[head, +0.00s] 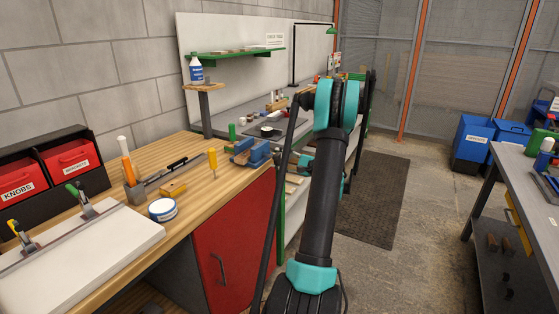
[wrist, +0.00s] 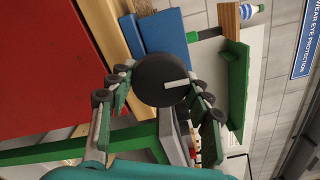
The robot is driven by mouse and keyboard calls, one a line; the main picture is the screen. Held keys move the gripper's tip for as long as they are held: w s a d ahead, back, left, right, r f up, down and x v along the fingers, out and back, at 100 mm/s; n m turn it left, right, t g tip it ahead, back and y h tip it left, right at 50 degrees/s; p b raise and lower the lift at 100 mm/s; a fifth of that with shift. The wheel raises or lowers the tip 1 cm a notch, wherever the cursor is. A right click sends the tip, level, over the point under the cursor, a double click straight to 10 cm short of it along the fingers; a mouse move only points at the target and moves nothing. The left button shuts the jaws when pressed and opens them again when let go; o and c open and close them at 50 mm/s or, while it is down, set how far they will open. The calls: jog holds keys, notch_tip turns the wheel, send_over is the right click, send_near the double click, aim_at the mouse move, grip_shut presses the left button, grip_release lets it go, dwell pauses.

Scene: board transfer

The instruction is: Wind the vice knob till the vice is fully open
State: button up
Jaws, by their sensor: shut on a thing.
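The blue vice (head: 250,152) sits at the right edge of the wooden bench, partly behind my arm in the head view. In the wrist view its blue body (wrist: 166,32) lies behind the knob. The vice knob (wrist: 158,80) is a dark round disc with a white mark on its face pointing right. My gripper (wrist: 160,84) has its green fingers on both sides of the knob and is shut on it. The fingers are mostly hidden by my arm in the head view. How wide the vice jaws stand is not clear.
A red cabinet door (head: 235,235) is below. A green-framed bench (head: 280,220) stands close beyond the vice. Open floor lies to the right.

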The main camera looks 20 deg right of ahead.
jog(key=shift+n, duration=0.4)
jog(key=o, duration=1.2)
jog(key=v, duration=1.2)
jog(key=shift+d, duration=0.1)
